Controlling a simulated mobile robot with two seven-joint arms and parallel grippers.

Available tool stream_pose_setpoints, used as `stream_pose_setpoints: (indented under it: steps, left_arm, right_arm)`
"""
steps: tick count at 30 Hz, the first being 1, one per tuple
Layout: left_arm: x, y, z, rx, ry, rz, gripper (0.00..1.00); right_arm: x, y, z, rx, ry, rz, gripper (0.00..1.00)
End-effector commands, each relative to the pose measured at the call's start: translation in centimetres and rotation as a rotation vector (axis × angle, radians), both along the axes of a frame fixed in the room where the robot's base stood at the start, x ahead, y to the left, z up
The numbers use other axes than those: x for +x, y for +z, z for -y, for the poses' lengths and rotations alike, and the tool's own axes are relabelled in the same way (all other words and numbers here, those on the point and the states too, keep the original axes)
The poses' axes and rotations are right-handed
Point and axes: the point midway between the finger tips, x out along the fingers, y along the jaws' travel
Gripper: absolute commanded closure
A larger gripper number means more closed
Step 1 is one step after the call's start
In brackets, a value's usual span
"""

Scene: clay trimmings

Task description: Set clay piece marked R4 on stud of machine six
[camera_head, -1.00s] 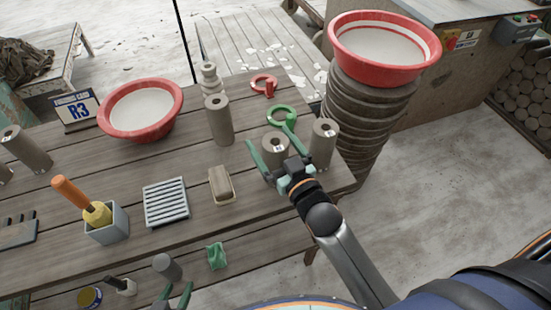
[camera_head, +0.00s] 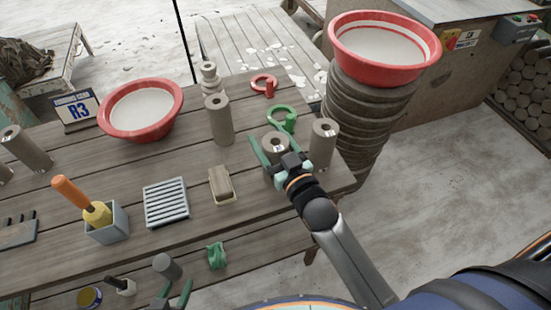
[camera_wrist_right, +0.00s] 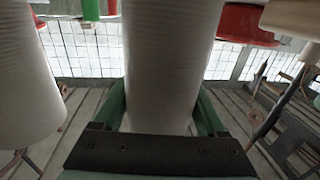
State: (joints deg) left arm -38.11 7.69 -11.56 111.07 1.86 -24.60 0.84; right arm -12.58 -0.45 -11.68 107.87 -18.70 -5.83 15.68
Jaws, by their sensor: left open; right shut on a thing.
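Several grey-brown hollow clay cylinders stand on the wooden table. My right gripper (camera_head: 268,156) is shut on one short clay cylinder (camera_head: 275,142) at the table's right end. This cylinder has a small white label that is too small to read. In the right wrist view the held cylinder (camera_wrist_right: 170,60) stands upright between the green fingers. Another clay cylinder (camera_head: 323,143) stands close to its right, and a taller one (camera_head: 219,120) stands to the left.
A green ring-shaped tool (camera_head: 281,117) and a red one (camera_head: 264,82) lie behind the held cylinder. Another basin (camera_head: 384,48) tops a tall stack at right. The floor at lower right is clear.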

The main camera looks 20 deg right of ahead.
Motion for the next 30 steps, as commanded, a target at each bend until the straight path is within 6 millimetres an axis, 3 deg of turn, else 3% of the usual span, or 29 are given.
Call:
stream_pose_setpoints:
  steps: [1,8,23,30]
  left_arm:
    - [0.0,0.0,0.0,-0.001,-0.001,0.001,0.5]
    - [0.0,0.0,0.1,-0.001,-0.001,0.001,0.5]
    - [0.0,0.1,0.1,-0.002,-0.001,0.001,0.5]
    - [0.0,1.2,-0.2,0.001,0.003,0.006,0.5]
  right_arm:
    - [0.0,0.0,0.0,-0.001,0.0,-0.001,0.74]
    - [0.0,0.0,0.0,-0.001,0.0,-0.001,1.0]
    - [0.0,0.3,0.0,0.0,0.001,0.006,1.0]
    - [0.0,1.4,0.0,0.001,0.0,0.006,1.0]
